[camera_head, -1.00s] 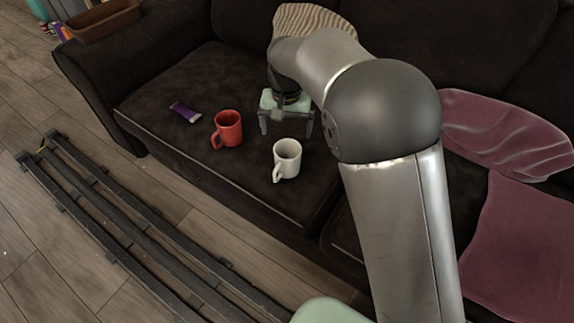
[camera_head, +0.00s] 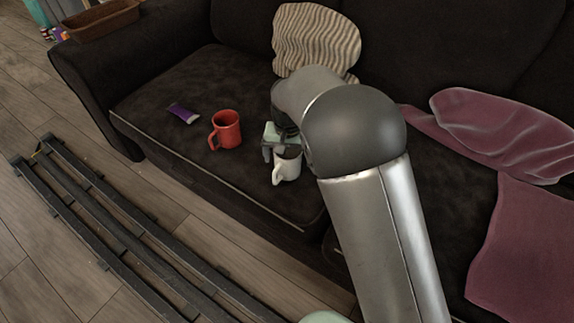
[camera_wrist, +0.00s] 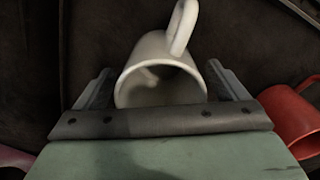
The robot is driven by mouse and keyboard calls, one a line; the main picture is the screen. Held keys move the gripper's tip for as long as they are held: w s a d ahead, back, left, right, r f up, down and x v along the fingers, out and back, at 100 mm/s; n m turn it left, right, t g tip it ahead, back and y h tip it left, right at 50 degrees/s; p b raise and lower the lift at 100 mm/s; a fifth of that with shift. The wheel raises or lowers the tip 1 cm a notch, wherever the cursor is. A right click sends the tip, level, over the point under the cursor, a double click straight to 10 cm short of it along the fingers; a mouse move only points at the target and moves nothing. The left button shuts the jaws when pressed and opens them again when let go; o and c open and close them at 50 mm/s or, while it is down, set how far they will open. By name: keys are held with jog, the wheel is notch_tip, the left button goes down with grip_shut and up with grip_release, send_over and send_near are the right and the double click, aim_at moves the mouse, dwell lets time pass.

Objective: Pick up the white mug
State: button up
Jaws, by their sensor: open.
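The white mug (camera_head: 287,169) stands on the dark sofa seat, right of the red mug (camera_head: 226,130). Its handle points to the lower left in the head view. My gripper (camera_head: 279,158) is open at the mug's back side, and its body hides part of the rim. In the wrist view the white mug (camera_wrist: 160,75) lies between the two open fingers of my gripper (camera_wrist: 160,92), with its mouth toward the camera and its handle at the top. I cannot tell whether the fingers touch it.
The red mug (camera_wrist: 293,116) is close by at the right in the wrist view. A purple packet (camera_head: 183,114) lies left of it on the seat. A striped cushion (camera_head: 314,40) leans on the backrest. A brown tray (camera_head: 101,19) is on the armrest. Pink cloth (camera_head: 525,240) covers the right seat.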

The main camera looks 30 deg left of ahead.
jog(key=c, duration=1.3)
jog(key=shift+r, duration=0.1)
